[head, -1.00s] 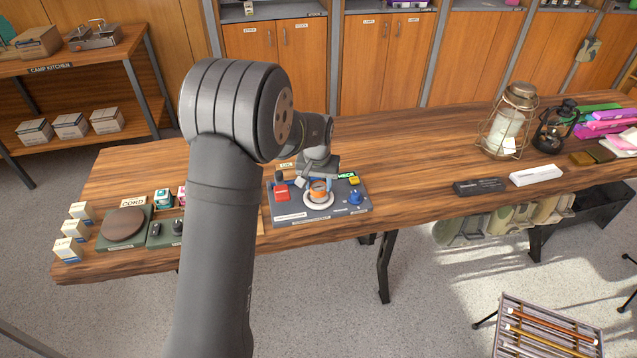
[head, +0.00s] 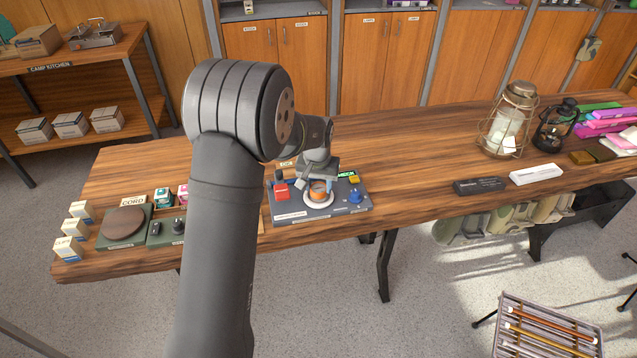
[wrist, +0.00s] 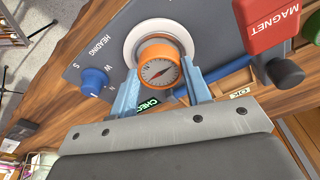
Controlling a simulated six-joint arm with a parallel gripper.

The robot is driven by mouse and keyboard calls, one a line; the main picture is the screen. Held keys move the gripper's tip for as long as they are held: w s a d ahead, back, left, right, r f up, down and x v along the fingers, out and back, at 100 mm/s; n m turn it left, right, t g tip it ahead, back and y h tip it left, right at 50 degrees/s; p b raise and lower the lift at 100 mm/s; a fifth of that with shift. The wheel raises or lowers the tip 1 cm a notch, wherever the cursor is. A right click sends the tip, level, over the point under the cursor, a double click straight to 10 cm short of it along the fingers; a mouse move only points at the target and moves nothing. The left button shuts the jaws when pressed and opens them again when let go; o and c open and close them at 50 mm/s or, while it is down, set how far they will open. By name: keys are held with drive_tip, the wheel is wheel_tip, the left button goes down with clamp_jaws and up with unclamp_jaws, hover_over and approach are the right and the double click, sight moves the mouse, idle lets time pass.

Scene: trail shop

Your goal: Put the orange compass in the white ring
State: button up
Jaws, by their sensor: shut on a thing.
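The orange compass (wrist: 160,73) is a short round cylinder with a pale dial and a red needle. In the wrist view my gripper (wrist: 160,92) has its two blue-grey fingers on either side of it and is shut on it. The white ring (wrist: 133,33) lies on a dark grey panel (wrist: 197,25), and the compass overlaps its near part in this view. In the head view the compass (head: 317,190) shows within the outline of the white ring (head: 318,204), below my gripper (head: 317,181). I cannot tell whether the compass touches the panel.
Green trays (head: 122,228) stand to the left.

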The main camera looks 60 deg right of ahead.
drive_tip(key=shift+f, duration=0.45)
idle(0.9)
drive_tip(key=o, duration=1.5)
drive_tip(key=shift+r, duration=0.15)
drive_tip(key=shift+r, duration=3.85)
drive_tip(key=shift+f, duration=3.8)
